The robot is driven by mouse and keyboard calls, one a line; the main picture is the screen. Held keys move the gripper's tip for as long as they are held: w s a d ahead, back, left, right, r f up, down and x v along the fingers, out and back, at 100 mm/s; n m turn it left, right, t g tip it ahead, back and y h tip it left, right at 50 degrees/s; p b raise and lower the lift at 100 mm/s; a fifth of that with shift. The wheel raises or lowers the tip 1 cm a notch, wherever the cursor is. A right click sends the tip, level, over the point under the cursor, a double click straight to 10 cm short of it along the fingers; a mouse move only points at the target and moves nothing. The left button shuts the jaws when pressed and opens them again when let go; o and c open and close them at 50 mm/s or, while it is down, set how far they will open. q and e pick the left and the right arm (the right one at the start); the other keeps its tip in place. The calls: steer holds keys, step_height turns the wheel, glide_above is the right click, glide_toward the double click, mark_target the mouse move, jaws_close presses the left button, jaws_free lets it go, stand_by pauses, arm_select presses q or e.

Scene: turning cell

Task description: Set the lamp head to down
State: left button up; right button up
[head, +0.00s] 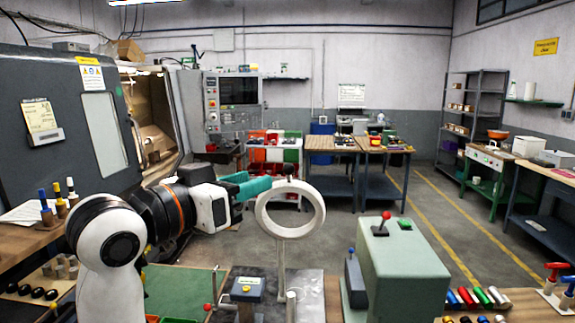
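The lamp head is a pale ring (318,222) on a thin upright post, in the middle of the head view. The ring stands upright, with its round opening facing me. My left gripper (262,184), with teal fingers, reaches in from the left to the upper left part of the ring. The fingers overlap the ring's edge in the picture; I cannot tell whether they touch it or whether they are open or shut. My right gripper is not in view.
A grey-green machine block (405,270) with a red-knobbed lever stands right of the post. Coloured cylinders (475,297) lie at the lower right. A green mat (183,290) is at the lower left.

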mark_target(285, 169)
arm_select(q)
steer(key=p+x, duration=0.4)
steer(key=x, duration=0.5)
steer(key=shift+w+d+f, duration=0.1)
steer(key=shift+w+d, duration=0.15)
steer(key=shift+w, duration=0.2)
jaws_close()
